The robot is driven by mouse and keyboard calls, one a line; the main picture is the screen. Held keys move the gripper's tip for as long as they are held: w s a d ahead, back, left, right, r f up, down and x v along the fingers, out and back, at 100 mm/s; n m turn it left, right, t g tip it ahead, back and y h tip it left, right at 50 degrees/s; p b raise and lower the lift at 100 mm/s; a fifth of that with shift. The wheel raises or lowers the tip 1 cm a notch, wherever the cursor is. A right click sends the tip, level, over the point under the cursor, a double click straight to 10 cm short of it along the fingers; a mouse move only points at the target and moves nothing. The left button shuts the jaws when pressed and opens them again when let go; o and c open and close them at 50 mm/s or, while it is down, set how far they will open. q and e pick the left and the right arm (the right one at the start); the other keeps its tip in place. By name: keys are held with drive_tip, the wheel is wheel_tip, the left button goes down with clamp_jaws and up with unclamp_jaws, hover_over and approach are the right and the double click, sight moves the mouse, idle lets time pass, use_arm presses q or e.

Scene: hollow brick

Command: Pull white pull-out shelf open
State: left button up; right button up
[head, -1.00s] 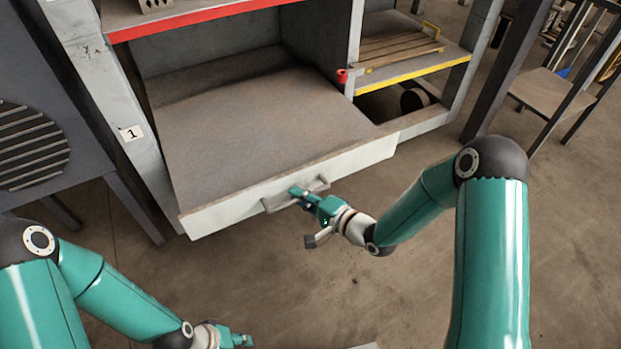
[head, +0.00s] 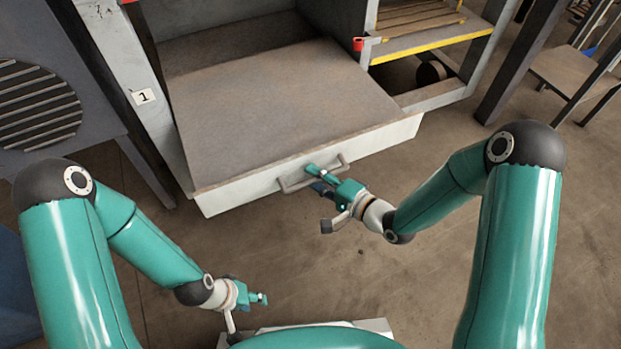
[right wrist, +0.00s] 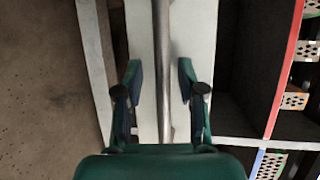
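The white pull-out shelf (head: 300,170) sticks well out of the cabinet in the head view, with a brown top and a white front. Its grey bar handle (head: 297,184) is on the front. In the right wrist view, the handle bar (right wrist: 164,50) runs between the two spread fingers (right wrist: 160,85), with a gap visible on each side. My left gripper (head: 263,298) hangs low over the floor, away from the shelf; its finger opening is too small to judge.
The cabinet post with label 1 (head: 144,97) stands left of the shelf. A yellow-edged compartment (head: 420,48) with wooden slats is at right. A dark slatted unit (head: 40,105) stands at far left. The floor (head: 300,250) before the shelf is clear.

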drive_tip(key=shift+d, duration=0.1)
drive_tip(key=shift+s+d+r, duration=0.1)
drive_tip(key=shift+s+d, duration=0.05)
drive_tip(key=shift+d, duration=0.05)
drive_tip(key=v, duration=1.1)
drive_tip(key=shift+s, duration=0.15)
